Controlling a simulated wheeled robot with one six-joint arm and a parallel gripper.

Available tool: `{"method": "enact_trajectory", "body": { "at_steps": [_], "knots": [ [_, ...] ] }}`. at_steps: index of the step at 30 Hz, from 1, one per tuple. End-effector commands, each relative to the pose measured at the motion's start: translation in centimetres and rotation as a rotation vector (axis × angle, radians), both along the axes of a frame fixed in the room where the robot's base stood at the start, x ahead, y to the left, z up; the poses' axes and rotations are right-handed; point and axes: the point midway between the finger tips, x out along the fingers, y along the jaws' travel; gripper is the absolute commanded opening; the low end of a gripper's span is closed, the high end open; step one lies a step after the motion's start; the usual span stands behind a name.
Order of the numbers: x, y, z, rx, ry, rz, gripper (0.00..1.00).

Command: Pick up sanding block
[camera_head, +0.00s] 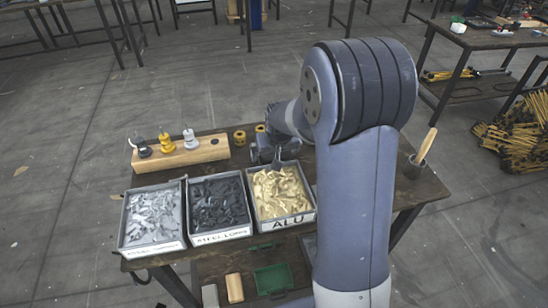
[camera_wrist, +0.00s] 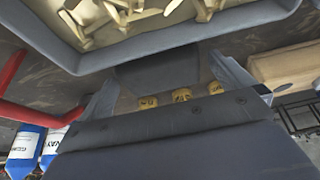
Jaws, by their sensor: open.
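I cannot tell for sure which thing is the sanding block. A tan block (camera_head: 234,288) and a paler block (camera_head: 210,295) lie side by side on the lower shelf, and either could be it. My gripper (camera_head: 277,157) is above the tabletop, just behind the ALU bin, well above and behind those blocks. In the wrist view my gripper (camera_wrist: 168,86) shows two spread fingers. It is open, with nothing clearly held.
Bins of silver (camera_head: 152,217), dark (camera_head: 219,203) and golden ALU pieces (camera_head: 283,190) line the table's front. Behind stand a wooden holder (camera_head: 182,154) and yellow rings (camera_head: 239,137). A green tray (camera_head: 273,279) is beside the blocks.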

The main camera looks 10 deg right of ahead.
Motion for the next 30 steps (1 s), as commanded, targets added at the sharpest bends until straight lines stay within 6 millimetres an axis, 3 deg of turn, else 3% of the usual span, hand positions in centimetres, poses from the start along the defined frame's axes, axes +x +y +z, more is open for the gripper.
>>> {"method": "enact_trajectory", "body": {
  "at_steps": [4,12,27,30],
  "knots": [
    [0.53,0.03,-1.19,0.000,0.000,0.000,1.00],
    [0.64,0.05,-1.35,0.000,-0.002,0.000,1.00],
    [0.63,0.05,-1.32,0.000,-0.002,0.000,0.59],
    [0.64,0.05,-1.30,0.000,-0.003,0.000,0.57]
  ]
}}
